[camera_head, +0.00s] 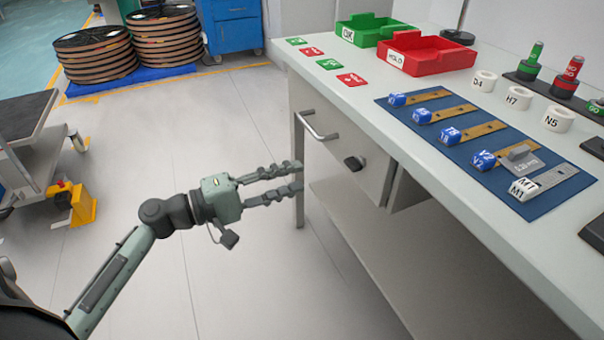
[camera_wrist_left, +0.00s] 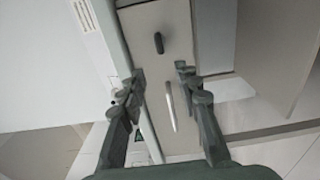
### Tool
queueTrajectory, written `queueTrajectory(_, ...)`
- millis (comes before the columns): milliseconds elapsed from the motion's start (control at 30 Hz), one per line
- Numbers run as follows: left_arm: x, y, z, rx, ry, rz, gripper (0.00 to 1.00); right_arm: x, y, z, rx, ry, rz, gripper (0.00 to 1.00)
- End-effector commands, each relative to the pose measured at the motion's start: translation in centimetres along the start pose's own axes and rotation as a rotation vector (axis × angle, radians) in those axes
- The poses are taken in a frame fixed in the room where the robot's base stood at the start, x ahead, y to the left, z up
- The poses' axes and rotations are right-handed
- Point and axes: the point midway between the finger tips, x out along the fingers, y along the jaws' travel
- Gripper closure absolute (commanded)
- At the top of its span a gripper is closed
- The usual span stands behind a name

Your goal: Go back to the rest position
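My left gripper (camera_head: 290,182) is over the floor, in front of the grey workbench (camera_head: 400,115) and below its top. Its two fingers are apart with nothing between them. In the left wrist view the open fingers (camera_wrist_left: 158,85) point toward the bench's drawer front (camera_wrist_left: 158,25), with a dark knob and a silver handle (camera_wrist_left: 171,105) beyond them. The same drawer front (camera_head: 345,150) shows in the head view, closed. The gripper is apart from the drawer and its handle. My right gripper is in neither view.
On the bench are a blue mat (camera_head: 450,145) with several blue-tagged strips, a green bin (camera_head: 365,28), a red bin (camera_head: 425,55) and white labelled rings (camera_head: 517,98). A cart (camera_head: 40,150) with a yellow part stands at left. Stacked reels (camera_head: 95,55) stand at the back. The floor between is clear.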

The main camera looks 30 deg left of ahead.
Motion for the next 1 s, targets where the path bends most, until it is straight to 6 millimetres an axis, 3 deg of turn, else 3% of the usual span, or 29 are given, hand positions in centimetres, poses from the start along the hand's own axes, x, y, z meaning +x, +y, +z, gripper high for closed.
queueTrajectory(467, -0.1, 0.0, 0.0, 0.001, 0.000, 0.000, 0.67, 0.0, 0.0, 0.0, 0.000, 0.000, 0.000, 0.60)
queueTrajectory(567, 0.1, -0.8, 0.4, 0.021, -0.008, -0.027, 0.67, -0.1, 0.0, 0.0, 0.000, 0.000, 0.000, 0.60)
queueTrajectory(667, 0.3, -3.6, 1.9, 0.099, -0.035, -0.125, 0.67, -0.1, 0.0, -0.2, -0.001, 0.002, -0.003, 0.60)
queueTrajectory(767, 0.2, -8.8, 4.3, 0.238, -0.094, -0.303, 0.67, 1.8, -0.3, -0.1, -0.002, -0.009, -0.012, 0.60)
queueTrajectory(867, -1.1, -14.8, 6.7, 0.407, -0.179, -0.523, 0.67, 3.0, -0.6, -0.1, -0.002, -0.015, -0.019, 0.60)
queueTrajectory(1000, -4.7, -21.9, 8.8, 0.641, -0.312, -0.833, 0.67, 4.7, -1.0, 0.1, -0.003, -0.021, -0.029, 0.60)
